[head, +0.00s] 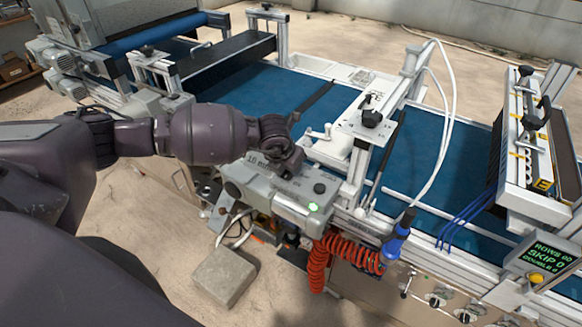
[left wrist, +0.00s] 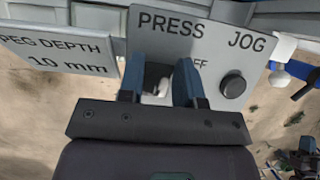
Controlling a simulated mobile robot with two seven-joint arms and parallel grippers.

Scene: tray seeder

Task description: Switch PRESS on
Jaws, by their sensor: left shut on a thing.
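The PRESS label (left wrist: 170,22) stands on a grey control panel (left wrist: 215,50) in the left wrist view. Below it a small pale switch lever (left wrist: 162,86) shows between the two blue fingers of my left gripper (left wrist: 160,86). The gripper is shut on the lever; the fingers hide part of it and most of the OFF lettering. Which way the lever points is hard to tell. In the head view my left gripper (head: 285,162) reaches down onto the top of the grey control box (head: 250,183). My right gripper is not in view.
A dark round JOG knob (left wrist: 233,84) sits right of the switch. A PEG DEPTH 10 mm plate (left wrist: 58,52) is at the left. A green lamp (head: 313,207) glows on the box. Red coiled hoses (head: 335,252) hang below, and a blue belt (head: 260,92) runs behind.

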